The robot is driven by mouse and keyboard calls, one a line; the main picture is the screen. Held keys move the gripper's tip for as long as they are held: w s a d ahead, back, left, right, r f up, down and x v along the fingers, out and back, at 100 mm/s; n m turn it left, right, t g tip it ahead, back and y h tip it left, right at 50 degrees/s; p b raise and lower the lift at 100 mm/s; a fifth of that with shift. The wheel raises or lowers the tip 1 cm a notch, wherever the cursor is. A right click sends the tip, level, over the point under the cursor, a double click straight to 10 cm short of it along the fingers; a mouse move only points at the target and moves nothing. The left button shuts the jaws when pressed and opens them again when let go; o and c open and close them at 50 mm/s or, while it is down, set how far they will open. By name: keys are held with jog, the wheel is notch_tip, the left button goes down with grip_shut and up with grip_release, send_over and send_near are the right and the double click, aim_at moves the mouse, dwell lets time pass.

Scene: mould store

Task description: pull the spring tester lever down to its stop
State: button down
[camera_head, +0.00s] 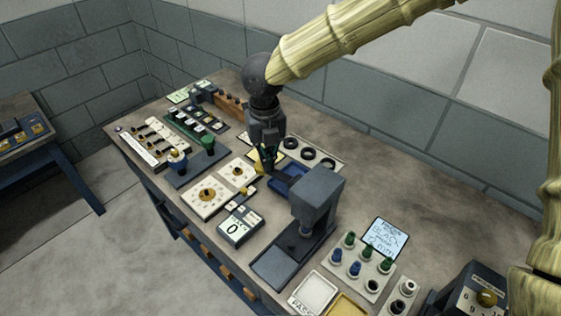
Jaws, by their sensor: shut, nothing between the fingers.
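A dark grey press-like machine (318,195), which looks like the spring tester, stands on the bench with a flat base plate at its front. A small readout (235,229) showing 0 is left of it. I cannot make out the lever for certain; a small tan knob (243,190) shows on the machine's left side and may belong to it. My gripper (269,168) points down, shut and empty, just behind and left of the machine's head. Its fingertips are partly lost against the dark things behind, and I cannot tell whether they touch anything.
A blue tray (291,177) lies beside my gripper. White dial panels (207,196) lie to the left, with rows of switches beyond. A white panel of dark rings (309,154) is behind. Bottle-like pegs and a small screen (384,239) stand at right. The bench's back right is clear.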

jog(key=shift+s+f, duration=0.2)
jog(key=shift+f, duration=0.4)
dwell(0.5)
jog(key=shift+r, duration=0.1)
jog(key=shift+w+r+p, duration=0.15)
jog(key=shift+r+p, duration=0.5)
jog(key=shift+p, duration=0.15)
notch_tip(320, 180, up, 11)
jog(key=p, duration=0.9)
jog(key=shift+p, duration=0.35)
jog(key=shift+f, duration=0.1)
